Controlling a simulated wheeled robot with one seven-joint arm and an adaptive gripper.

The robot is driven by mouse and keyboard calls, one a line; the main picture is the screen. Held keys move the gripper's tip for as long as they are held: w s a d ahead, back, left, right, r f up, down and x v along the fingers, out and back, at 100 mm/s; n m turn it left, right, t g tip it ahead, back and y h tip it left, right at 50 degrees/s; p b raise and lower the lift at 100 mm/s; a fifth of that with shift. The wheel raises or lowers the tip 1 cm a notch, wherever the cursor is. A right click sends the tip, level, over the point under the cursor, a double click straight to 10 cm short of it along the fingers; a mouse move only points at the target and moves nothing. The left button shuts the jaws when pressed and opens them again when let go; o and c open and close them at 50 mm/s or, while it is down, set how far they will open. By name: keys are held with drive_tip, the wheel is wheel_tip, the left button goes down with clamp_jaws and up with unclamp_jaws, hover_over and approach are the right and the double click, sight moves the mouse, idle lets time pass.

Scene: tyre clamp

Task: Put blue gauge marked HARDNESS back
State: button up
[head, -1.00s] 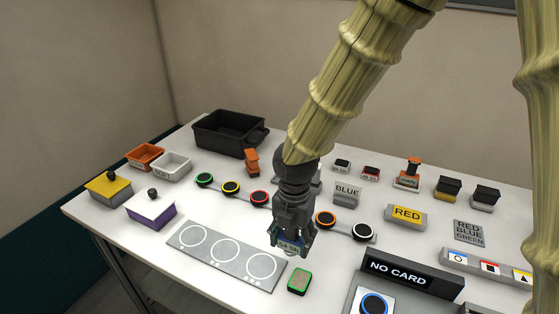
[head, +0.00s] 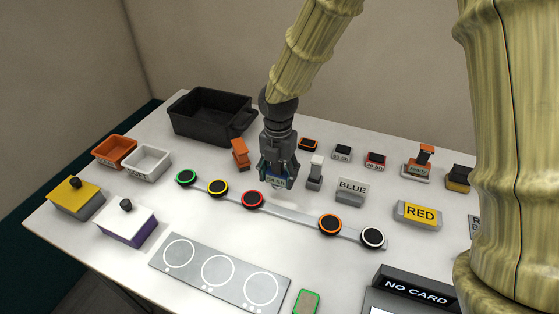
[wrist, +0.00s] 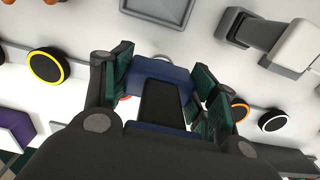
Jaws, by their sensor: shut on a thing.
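My gripper (head: 278,172) is shut on the blue gauge (head: 274,182) and holds it above the table, behind the row of ringed discs. In the wrist view the blue gauge (wrist: 160,75), with a dark middle, sits between the green finger pads of my gripper (wrist: 165,95). In the head view my gripper hides that spot.
A grey stand with a white top (head: 316,170) is just right of my gripper, and an orange block (head: 240,153) is to its left. The red-ringed disc (head: 253,199) lies in front. Other gauges (head: 342,152) stand behind right. A black bin (head: 212,116) is back left.

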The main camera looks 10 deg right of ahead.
drive_tip(key=w, duration=0.2)
drive_tip(key=w+d+p, duration=0.1)
drive_tip(key=w, duration=0.2)
drive_tip(key=w+d+p, duration=0.1)
drive_tip(key=w, duration=0.1)
drive_tip(key=shift+w+f, duration=0.2)
drive_tip(key=shift+f, duration=0.05)
drive_tip(key=shift+s+f+p, duration=0.15)
drive_tip(key=shift+f+p, duration=0.15)
drive_tip(key=shift+f, duration=0.25)
drive_tip(key=shift+f+p, duration=0.3)
drive_tip(key=shift+f, duration=0.85)
drive_tip(key=shift+f, duration=0.1)
drive_tip(key=o, duration=0.9)
wheel_tip(320, 180, up, 12)
drive_tip(key=b, duration=0.3)
